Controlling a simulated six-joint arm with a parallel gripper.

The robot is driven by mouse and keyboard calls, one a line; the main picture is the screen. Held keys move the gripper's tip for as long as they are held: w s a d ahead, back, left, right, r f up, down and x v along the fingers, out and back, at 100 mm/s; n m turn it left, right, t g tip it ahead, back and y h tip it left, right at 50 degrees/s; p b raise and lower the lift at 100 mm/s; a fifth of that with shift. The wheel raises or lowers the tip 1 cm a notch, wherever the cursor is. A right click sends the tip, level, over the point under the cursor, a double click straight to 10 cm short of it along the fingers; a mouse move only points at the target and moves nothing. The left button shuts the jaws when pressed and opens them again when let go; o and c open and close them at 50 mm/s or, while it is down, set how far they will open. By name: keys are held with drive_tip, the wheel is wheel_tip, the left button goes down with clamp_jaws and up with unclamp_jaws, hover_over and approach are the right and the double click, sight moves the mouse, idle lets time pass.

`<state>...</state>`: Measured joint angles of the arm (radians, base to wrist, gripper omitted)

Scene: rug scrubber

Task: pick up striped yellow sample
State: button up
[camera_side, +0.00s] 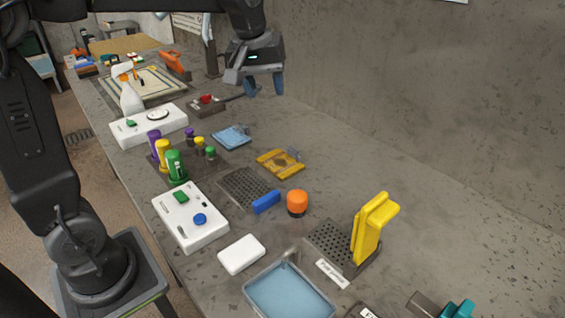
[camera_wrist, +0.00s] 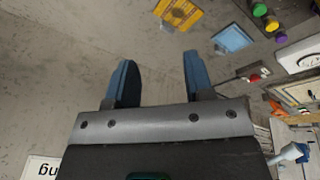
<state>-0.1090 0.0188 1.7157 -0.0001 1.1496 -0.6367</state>
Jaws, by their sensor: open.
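The yellow sample (camera_side: 272,163) is a flat square with darker markings, lying on the grey bench in the middle of the side view. A small grey piece sits at its back right corner. It also shows at the top edge of the wrist view (camera_wrist: 180,12), partly cut off. My gripper (camera_side: 264,88) is in the air over the far part of the bench, behind and above the sample. In the wrist view its two blue fingers (camera_wrist: 159,60) are apart with nothing between them.
A similar blue sample (camera_side: 230,137) lies to the left of the yellow one. Bottles on a dark tray, a perforated plate with a blue brush (camera_side: 266,202), an orange-capped pot (camera_side: 297,203) and a tall yellow tool (camera_side: 370,230) stand nearby. The bench towards the wall is clear.

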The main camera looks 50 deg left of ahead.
drive_tip(key=w+a+f+n+g, duration=0.1)
drive_tip(key=w+a+f+n, duration=0.1)
drive_tip(key=w, duration=0.3)
drive_tip(key=w+a+f+n+g, duration=0.1)
drive_tip(key=w+a+f+n, duration=0.15)
drive_tip(key=w, duration=0.25)
drive_tip(key=n+g, duration=0.1)
drive_tip(key=n, duration=0.4)
hover_over(294, 148)
wheel_tip(294, 148, down, 9)
drive_tip(key=f, duration=0.8)
drive_tip(key=shift+w+d+f, duration=0.1)
drive_tip(key=shift+d+f, duration=0.15)
drive_tip(key=shift+s+a+f, duration=0.15)
drive_tip(key=shift+f, duration=1.2)
drive_tip(key=shift+s+a+f, duration=0.1)
drive_tip(key=shift+f, duration=1.2)
drive_tip(key=shift+c, duration=0.2)
clamp_jaws()
